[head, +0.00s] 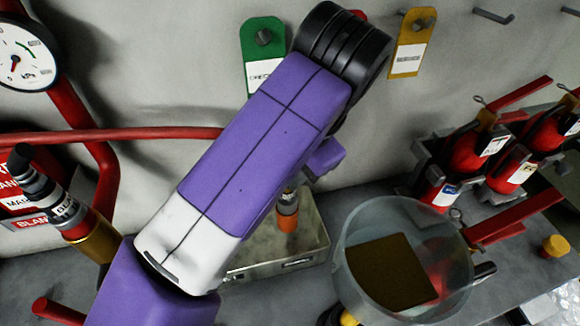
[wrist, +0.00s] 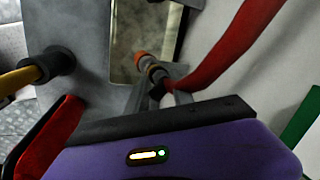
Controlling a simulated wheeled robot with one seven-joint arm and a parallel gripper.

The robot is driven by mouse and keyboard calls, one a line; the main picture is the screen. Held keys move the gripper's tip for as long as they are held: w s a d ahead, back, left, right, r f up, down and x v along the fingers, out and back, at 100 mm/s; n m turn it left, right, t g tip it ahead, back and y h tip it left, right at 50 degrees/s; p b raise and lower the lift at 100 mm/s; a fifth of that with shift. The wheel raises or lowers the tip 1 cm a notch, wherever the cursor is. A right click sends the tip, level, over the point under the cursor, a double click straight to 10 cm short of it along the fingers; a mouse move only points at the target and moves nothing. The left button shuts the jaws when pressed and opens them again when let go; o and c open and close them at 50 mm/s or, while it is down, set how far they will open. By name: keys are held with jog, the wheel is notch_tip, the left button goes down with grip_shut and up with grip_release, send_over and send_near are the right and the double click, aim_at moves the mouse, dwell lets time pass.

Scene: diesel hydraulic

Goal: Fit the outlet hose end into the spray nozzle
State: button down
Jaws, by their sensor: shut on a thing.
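My gripper (wrist: 155,98) is shut on a banded grey and dark hose end (wrist: 152,72) with an orange tip. The tip points away from my gripper. In the head view the orange-tipped end (head: 287,214) shows just right of my arm, above a metal box (head: 300,262). My arm hides my gripper there. A red hose (wrist: 235,45) runs past on the right in the wrist view; I cannot tell whether it joins the held end. I cannot identify the spray nozzle for certain. A dark collar with a yellow tube (wrist: 52,66) stands at the left in the wrist view.
A clear round container (head: 350,225) with a brown sheet stands right of the box. Red extinguishers (head: 465,160) are racked at the right. A gauge (head: 22,58), a red pipe (head: 125,134) and a black-and-gold fitting (head: 75,218) are at the left. Tags (head: 262,50) hang behind.

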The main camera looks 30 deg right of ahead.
jog(key=shift+f, duration=0.25)
jog(key=c, duration=1)
grip_release()
jog(key=shift+r, duration=0.15)
jog(key=v, duration=0.7)
jog(key=shift+s+r, duration=0.1)
jog(key=shift+r, duration=0.15)
